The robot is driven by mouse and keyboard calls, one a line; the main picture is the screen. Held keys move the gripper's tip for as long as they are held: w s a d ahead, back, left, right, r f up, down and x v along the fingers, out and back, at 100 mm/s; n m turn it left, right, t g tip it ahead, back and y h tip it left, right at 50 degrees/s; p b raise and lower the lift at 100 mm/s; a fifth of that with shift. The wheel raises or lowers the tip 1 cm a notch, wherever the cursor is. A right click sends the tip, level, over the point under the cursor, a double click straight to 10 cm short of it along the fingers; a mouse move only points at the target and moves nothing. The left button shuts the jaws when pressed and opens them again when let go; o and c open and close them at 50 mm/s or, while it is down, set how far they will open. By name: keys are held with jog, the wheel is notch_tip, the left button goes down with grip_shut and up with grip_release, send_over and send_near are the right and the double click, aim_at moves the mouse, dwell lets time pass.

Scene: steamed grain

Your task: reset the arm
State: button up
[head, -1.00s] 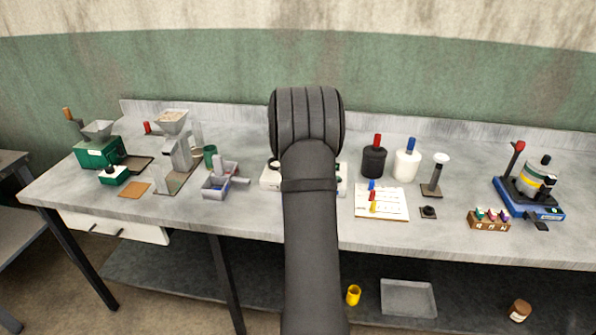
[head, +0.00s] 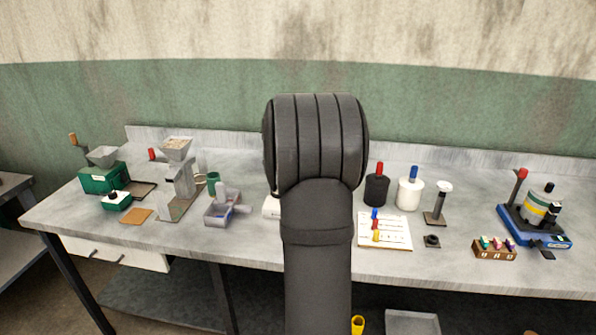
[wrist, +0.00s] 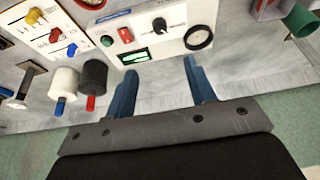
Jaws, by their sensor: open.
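My gripper (wrist: 163,95) shows in the wrist view with its two blue fingers apart and nothing between them. It is over the back part of the bench, with a white control box (wrist: 150,30) beyond the fingertips. The box has a green button, a red button, a black knob and a lit green display. In the head view my own dark arm stands in the middle and hides the gripper and most of the white control box (head: 271,207).
The grey bench (head: 290,262) holds a green grinder (head: 103,178), a hopper machine (head: 178,180), a grey tray (head: 222,212), a black bottle (head: 376,190), a white bottle (head: 409,194), a white board (head: 385,233), a tamper (head: 437,203) and a blue-based device (head: 534,225).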

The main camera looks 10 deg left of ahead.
jog(key=x, duration=1.7)
jog(key=shift+f, duration=0.3)
jog(key=shift+r, duration=0.15)
